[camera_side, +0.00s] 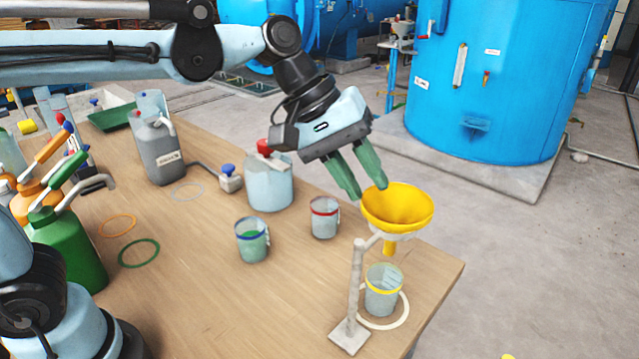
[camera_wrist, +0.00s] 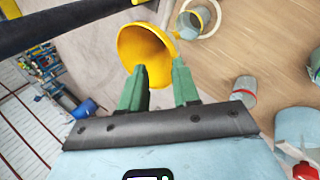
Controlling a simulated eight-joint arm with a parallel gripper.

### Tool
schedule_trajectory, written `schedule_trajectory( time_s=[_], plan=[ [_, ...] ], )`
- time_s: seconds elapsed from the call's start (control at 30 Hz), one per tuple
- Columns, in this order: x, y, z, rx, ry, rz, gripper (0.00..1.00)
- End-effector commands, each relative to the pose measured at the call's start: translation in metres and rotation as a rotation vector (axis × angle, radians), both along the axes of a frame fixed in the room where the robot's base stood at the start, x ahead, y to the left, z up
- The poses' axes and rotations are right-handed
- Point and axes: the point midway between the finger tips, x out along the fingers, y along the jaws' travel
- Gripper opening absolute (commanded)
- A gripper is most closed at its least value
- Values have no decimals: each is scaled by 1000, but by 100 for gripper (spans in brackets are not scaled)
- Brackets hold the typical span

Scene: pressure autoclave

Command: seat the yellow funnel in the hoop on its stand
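The yellow funnel (camera_side: 398,206) sits mouth up in the white hoop (camera_side: 392,236) of the stand (camera_side: 355,290). Its cone rests in the ring and its spout hangs below, over a clear cup with a yellow band (camera_side: 383,290). My gripper (camera_side: 370,192) has its two green fingers spread, with the tips at the funnel's left rim. In the wrist view the funnel (camera_wrist: 145,50) lies just beyond and partly between the fingertips (camera_wrist: 160,78). I cannot tell whether a finger touches the rim. The hoop is hidden in the wrist view.
A red-banded cup (camera_side: 324,217) and a blue-banded cup (camera_side: 252,240) stand left of the stand. The table's right edge lies close to the stand.

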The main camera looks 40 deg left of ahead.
Motion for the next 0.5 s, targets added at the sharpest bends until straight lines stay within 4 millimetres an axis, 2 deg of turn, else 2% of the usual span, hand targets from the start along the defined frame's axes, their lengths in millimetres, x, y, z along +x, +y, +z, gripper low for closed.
schedule_trajectory(
  time_s=[0.5],
  plan=[
    [-25, 43, 75, 0, 1, 3, 31]
  ],
)
